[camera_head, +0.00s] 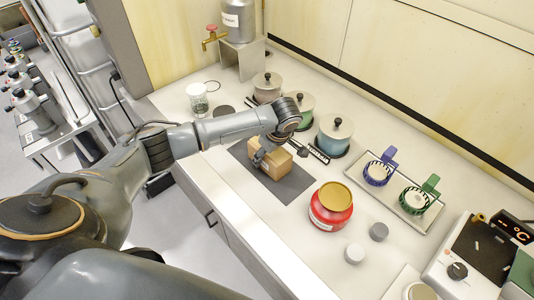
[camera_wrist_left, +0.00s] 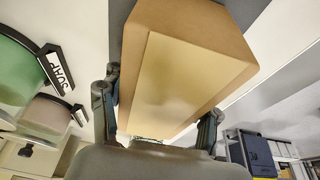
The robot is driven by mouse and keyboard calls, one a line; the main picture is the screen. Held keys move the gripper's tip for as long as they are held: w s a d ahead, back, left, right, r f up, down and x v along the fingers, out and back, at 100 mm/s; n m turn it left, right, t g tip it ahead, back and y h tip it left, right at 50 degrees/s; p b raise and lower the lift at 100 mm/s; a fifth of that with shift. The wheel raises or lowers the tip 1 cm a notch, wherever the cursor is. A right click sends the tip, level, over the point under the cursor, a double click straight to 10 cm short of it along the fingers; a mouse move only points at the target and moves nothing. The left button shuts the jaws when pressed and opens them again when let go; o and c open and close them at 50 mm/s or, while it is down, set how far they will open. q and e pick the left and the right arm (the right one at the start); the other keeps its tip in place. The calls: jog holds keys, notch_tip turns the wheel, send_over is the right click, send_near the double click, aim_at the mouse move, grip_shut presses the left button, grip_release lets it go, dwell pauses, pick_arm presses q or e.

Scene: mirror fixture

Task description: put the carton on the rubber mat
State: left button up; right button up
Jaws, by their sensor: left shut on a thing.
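The brown cardboard carton (camera_head: 280,164) is at the middle of the counter in the head view, over the dark grey rubber mat (camera_head: 292,188). I cannot tell whether its underside touches the mat. My left gripper (camera_head: 262,156) reaches over it from the left and is shut on the carton. In the left wrist view the carton (camera_wrist_left: 190,75) fills the space between the two fingers, with its pale panel facing the camera. The arm and carton hide part of the mat. My right gripper is not in view.
Lidded pots (camera_head: 335,134) stand close behind the mat. A red jar (camera_head: 331,207) stands just right of the mat. A white cup (camera_head: 197,97) stands at the back left. The counter's front edge is near the mat.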

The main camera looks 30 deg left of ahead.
pick_arm(q)
jog(key=o, duration=1.4)
jog(key=shift+f, duration=0.1)
jog(key=shift+c, duration=0.2)
jog(key=b+v, duration=0.2)
jog(key=v, duration=1)
